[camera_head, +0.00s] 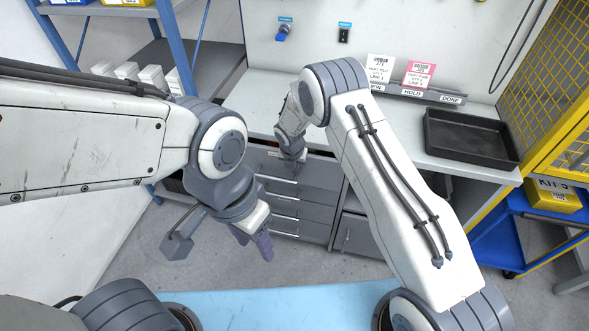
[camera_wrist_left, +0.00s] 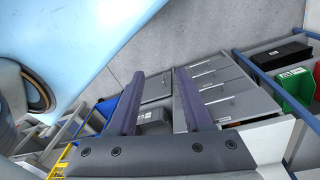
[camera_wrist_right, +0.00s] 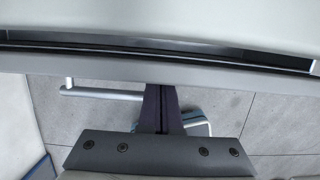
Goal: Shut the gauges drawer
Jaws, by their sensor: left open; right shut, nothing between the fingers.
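The grey drawer unit (camera_head: 303,211) stands under the white worktop in the head view. Its top drawer (camera_head: 262,160) sits slightly out, with a narrow dark gap above its front; no drawer name is readable. In the right wrist view, the gap runs between the worktop and the drawer's grey front edge (camera_wrist_right: 240,79), with a bar handle (camera_wrist_right: 100,93) below. My right gripper (camera_head: 294,167) is shut and empty at this drawer front, beside the handle; contact is unclear. My left gripper (camera_head: 256,243) is open and empty, in front of the drawers, which also show in the left wrist view (camera_wrist_left: 230,100).
A black tray (camera_head: 470,138) lies on the worktop's right side, near label cards (camera_head: 418,73). A blue-framed shelf (camera_head: 181,50) stands left, a blue cart (camera_head: 530,215) and yellow mesh cage right.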

